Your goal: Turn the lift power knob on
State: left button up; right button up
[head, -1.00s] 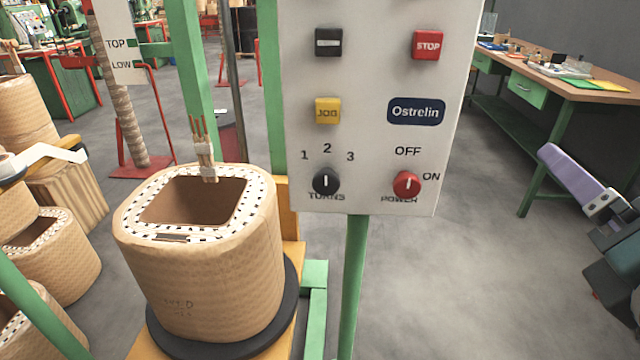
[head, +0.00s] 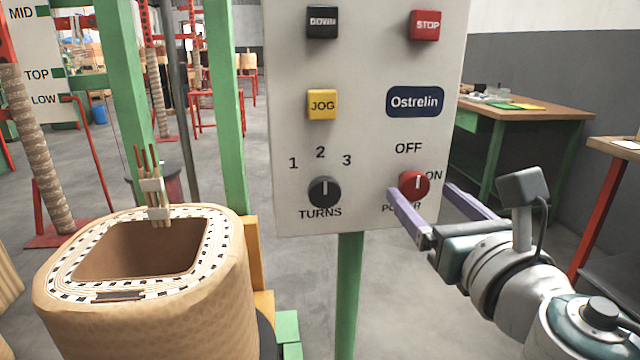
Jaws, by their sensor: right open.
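The red power knob (head: 414,184) is on the lower right of the white control panel (head: 366,130). Its white mark points up towards OFF, with ON at its right. My right gripper (head: 420,190) is open, its two purple fingers reaching towards the knob from the lower right. One finger is at the knob's lower left and the other to its right. Whether they touch the knob cannot be told. The fingers partly cover the POWER label. My left gripper is not in view.
The panel also carries a black TURNS knob (head: 324,192), a yellow JOG button (head: 322,104), a black DOWN button (head: 322,22) and a red STOP button (head: 425,26). A large wound coil (head: 150,320) stands at the left. A workbench (head: 540,112) is behind at the right.

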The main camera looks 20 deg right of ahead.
jog(key=shift+x, duration=0.85)
jog(key=shift+c, duration=0.4)
grip_shut()
